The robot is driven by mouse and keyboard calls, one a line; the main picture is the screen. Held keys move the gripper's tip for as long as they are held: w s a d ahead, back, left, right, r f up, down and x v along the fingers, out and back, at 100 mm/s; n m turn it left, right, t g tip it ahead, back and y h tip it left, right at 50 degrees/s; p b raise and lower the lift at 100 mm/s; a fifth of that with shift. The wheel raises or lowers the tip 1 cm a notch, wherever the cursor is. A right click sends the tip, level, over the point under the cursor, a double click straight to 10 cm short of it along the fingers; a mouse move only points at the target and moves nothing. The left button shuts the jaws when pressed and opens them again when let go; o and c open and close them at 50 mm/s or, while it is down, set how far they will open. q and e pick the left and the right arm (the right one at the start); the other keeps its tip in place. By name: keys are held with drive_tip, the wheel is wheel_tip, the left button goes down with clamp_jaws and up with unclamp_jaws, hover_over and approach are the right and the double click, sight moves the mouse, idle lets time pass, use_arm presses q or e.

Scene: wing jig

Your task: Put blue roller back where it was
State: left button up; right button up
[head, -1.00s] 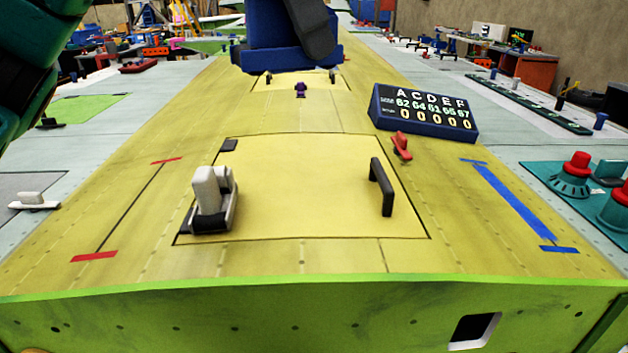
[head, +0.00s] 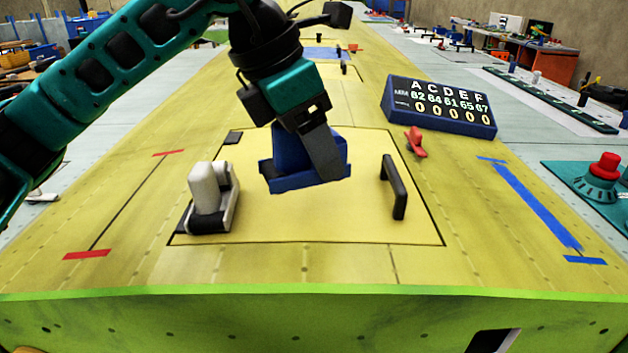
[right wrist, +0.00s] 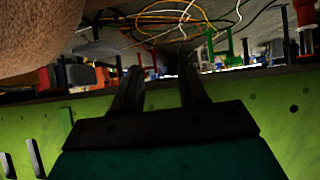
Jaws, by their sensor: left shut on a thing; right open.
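My left gripper (head: 318,158) comes in from the left in the head view and is shut on a blue, blocky thing with a wide flat base, which I take for the blue roller (head: 288,181). Its grey finger covers part of the roller's right side. The roller is over the pale yellow panel (head: 300,225), between a white-and-black clamp and a black handle. I cannot tell whether its base touches the panel. My right gripper (right wrist: 160,82) shows in the right wrist view, open and empty, its two dark fingers apart before the green edge.
The white-and-black clamp (head: 208,196) stands left of the roller, the black handle (head: 394,187) right. A red lever (head: 415,142) and a dark blue number display (head: 438,106) are behind right. Blue tape (head: 540,208) marks the right side. The panel's front is clear.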

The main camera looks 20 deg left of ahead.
sight(312, 176)
use_arm(q)
drive_tip(key=shift+f, duration=2.45)
drive_tip(key=shift+f, duration=0.1)
drive_tip(key=shift+f+b, duration=0.15)
drive_tip(key=shift+b, duration=0.15)
drive_tip(key=o, duration=1)
drive_tip(key=shift+a+r, duration=0.1)
drive_tip(key=shift+r, duration=0.55)
drive_tip(key=v, duration=1.1)
drive_tip(key=shift+s+r+p, duration=0.1)
drive_tip(key=shift+s+p, duration=0.05)
drive_tip(key=shift+p, duration=0.15)
